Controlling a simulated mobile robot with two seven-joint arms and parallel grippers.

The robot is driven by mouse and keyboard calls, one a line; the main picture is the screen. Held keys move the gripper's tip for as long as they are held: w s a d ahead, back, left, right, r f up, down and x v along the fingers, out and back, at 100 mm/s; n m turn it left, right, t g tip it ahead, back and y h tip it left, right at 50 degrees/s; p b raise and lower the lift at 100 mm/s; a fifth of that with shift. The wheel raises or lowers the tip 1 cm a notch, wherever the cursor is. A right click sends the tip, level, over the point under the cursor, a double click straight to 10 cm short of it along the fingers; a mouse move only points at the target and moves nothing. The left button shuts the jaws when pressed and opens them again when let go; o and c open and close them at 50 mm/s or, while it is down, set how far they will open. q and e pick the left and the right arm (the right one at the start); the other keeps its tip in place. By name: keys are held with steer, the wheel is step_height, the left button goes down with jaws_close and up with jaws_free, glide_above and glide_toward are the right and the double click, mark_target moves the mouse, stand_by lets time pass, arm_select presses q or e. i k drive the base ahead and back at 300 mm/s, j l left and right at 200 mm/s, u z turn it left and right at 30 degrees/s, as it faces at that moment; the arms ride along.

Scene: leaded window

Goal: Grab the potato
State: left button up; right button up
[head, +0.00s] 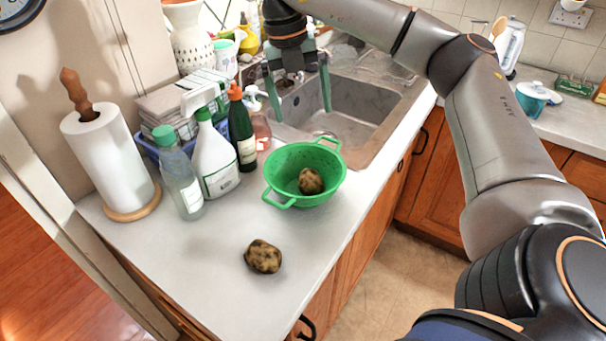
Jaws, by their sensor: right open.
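One brown potato (263,257) lies on the bare counter near its front edge. A second potato (311,181) sits inside a green colander (281,163) on the counter beside the sink. My right gripper (300,100) is open and empty, pointing down over the sink side, beyond the colander and apart from both potatoes. Its two greenish fingers are spread wide. My left gripper is not in this view.
A paper towel roll (110,160), a clear bottle (180,175), a white spray bottle (215,160) and a dark green bottle (242,130) stand left of the colander. The sink (350,105) is behind it. The counter around the front potato is clear.

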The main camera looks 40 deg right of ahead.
mark_target(266, 259)
steer(key=k, duration=1)
